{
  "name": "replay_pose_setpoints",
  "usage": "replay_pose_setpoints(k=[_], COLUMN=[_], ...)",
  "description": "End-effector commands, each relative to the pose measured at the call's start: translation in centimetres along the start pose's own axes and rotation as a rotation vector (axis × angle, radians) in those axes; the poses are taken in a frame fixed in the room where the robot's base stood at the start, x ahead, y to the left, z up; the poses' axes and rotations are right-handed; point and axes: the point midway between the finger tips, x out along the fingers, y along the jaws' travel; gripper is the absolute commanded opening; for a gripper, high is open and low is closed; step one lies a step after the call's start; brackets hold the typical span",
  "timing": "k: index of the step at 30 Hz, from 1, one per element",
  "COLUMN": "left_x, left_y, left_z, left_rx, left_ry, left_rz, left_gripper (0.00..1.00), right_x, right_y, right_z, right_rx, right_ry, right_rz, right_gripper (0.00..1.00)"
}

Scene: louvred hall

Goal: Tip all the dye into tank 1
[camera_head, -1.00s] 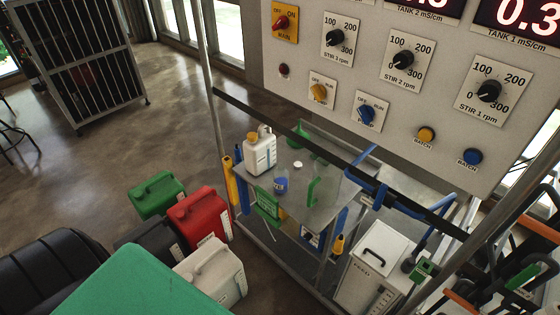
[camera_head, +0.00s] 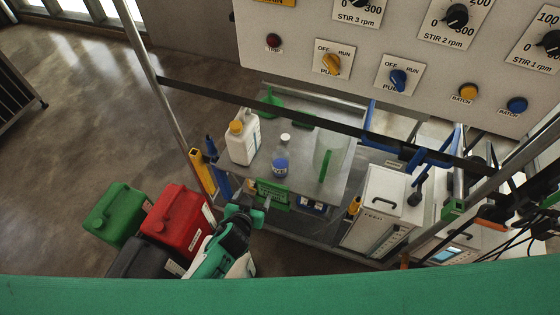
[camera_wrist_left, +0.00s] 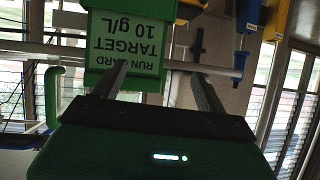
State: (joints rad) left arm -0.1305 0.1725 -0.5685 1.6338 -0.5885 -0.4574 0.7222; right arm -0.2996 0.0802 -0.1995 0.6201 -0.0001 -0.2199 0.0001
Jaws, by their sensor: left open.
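A small clear bottle with blue dye (camera_head: 281,163) and a white cap stands upright on the grey shelf (camera_head: 247,184). My left gripper (camera_head: 254,207) is in front of and below the bottle, close to the green card at the shelf's front edge. It is apart from the bottle. In the left wrist view my left gripper (camera_wrist_left: 160,85) is open, with the green run card (camera_wrist_left: 125,45) beyond its fingers, appearing upside down. I cannot tell whether they touch. Tank 1 cannot be made out. My right gripper is not in view.
A white jug with an orange cap (camera_head: 243,142) stands left of the bottle; a clear jug with a green handle (camera_head: 329,152) stands right. A white feed box (camera_head: 380,215) and a red canister (camera_head: 180,220) flank the shelf.

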Motion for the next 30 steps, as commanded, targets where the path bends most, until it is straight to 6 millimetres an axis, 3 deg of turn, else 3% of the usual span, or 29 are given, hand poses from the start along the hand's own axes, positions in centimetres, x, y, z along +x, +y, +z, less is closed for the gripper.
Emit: replay_pose_setpoints(k=[1,5,10,17,22,30], left_x=[-0.5,-1.5,-0.5,1.0,3.2,6.9], left_y=[0.6,1.9,3.7,4.4,4.6,5.0], left_z=[-2.5,-6.8,-7.0,-7.2,-7.5,-8.1], left_rx=[-0.004,-0.018,0.006,0.011,0.012,0.008], left_ry=[0.047,0.136,0.183,0.194,0.193,0.192], left_rz=[0.010,0.033,0.098,0.117,0.116,0.115], left_gripper=[0.75,0.75,0.75,0.75,0.75,0.75], right_x=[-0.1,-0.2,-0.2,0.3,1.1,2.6], right_y=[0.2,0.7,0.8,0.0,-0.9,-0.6], right_z=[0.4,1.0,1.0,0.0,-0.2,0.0], right_rx=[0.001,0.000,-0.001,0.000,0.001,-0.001], right_ry=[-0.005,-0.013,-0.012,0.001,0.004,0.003], right_rz=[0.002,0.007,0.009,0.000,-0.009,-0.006], right_gripper=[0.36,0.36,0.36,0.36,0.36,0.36])
